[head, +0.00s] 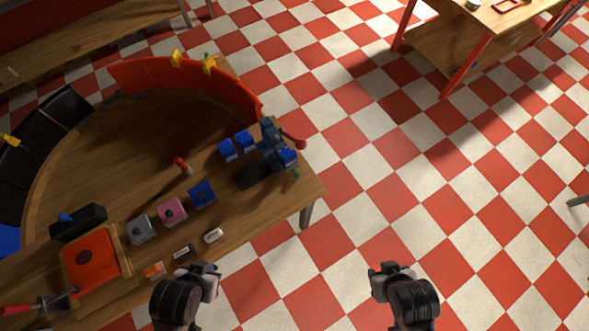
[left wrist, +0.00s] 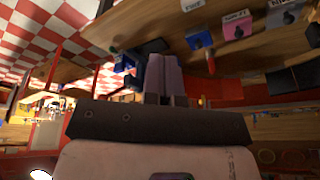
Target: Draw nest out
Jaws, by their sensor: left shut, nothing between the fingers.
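A dark blue-grey press-like device (head: 270,143) with a red-knobbed lever (head: 300,144) stands at the right end of the curved bench. A blue block (head: 287,158) sits at its base. I cannot tell for sure which part is the nest. My left gripper (head: 208,270) is at the bench's front edge, well apart from the device. In the left wrist view its fingers (left wrist: 166,78) are shut and empty, and a blue part (left wrist: 154,72) shows behind them. My right gripper (head: 387,268) hangs over the open floor at the right; its fingers are too small to read.
Grey (head: 141,229), pink (head: 172,211) and blue (head: 202,194) blocks stand along the bench (head: 262,216). An orange tray (head: 92,257) lies at the left. A red curved wall (head: 185,76) borders the back.

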